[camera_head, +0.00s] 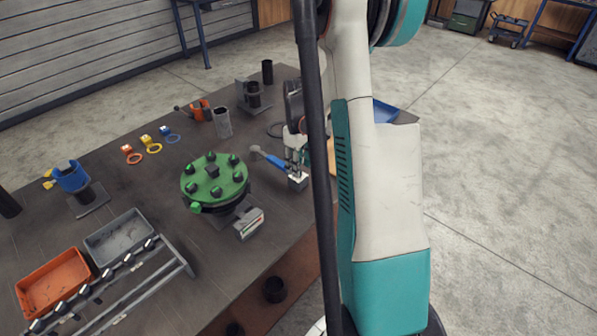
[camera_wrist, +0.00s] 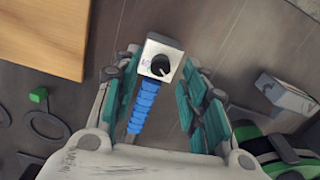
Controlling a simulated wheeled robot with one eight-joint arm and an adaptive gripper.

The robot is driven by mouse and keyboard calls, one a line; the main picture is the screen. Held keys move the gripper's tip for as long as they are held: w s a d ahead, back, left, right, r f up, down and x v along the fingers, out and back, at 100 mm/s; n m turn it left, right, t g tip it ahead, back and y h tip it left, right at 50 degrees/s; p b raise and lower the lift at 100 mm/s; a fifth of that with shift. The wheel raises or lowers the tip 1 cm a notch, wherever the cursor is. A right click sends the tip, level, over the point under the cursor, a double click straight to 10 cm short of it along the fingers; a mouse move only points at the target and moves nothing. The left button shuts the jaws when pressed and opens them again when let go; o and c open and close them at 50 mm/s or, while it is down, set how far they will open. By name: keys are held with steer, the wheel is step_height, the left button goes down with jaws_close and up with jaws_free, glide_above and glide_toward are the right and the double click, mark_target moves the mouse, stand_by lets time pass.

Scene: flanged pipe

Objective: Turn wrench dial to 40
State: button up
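The wrench has a blue ribbed handle (camera_wrist: 143,107) and a silver square head with a black round dial (camera_wrist: 159,65). In the head view, its blue handle (camera_head: 268,157) points up-left and its silver head (camera_head: 298,183) lies below my fingers, apparently on the table. My gripper (camera_wrist: 161,66) is open, with its teal-padded fingers on either side of the wrench head. A gap shows on the right side; contact on the left is unclear. A white pointer mark shows on the dial, but its numbers are too small to read. My gripper also shows in the head view (camera_head: 297,160), partly hidden by my arm.
The green flange (camera_head: 214,178) with several bolts stands left of the wrench, beside a grey display box (camera_head: 249,223). A wooden board (camera_wrist: 45,35) lies near my gripper. Orange (camera_head: 52,283) and grey (camera_head: 118,236) trays sit at the table's lower left.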

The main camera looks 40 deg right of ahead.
steer(key=shift+f, duration=1.2)
jaws_close()
steer(key=shift+m+b, duration=0.55)
steer(key=shift+m, duration=1.05)
jaws_free()
steer(key=shift+r, duration=0.1)
